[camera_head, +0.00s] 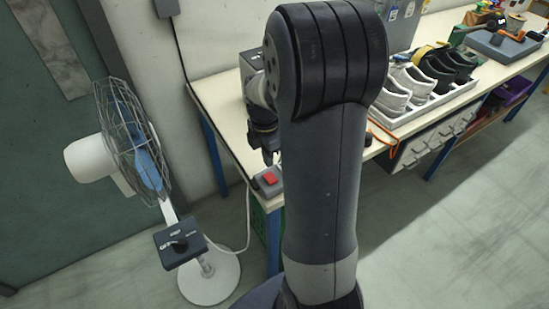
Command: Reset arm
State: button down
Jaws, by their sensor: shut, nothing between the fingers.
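My arm stands upright in the middle of the view, its thick dark link hiding part of the workbench behind it. My gripper (269,157) shows just left of that link, small and dark. It points down above the near left end of the bench and is shut with nothing seen in it. A grey box with a red button (269,180) sits on the bench corner just below the gripper. My gripper appears apart from the box, though the exact gap is hard to tell.
The workbench (214,93) runs to the upper right. A white tray (424,113) on it holds white and black shoes, with tools on a grey block (501,45) beyond. A standing fan (134,150) with a dark control box (178,245) is at left. The right floor is clear.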

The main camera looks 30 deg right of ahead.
notch_tip(320, 180, up, 10)
jog(key=w, duration=0.2)
jog(key=shift+f, duration=0.15)
jog(key=shift+s+a, duration=0.1)
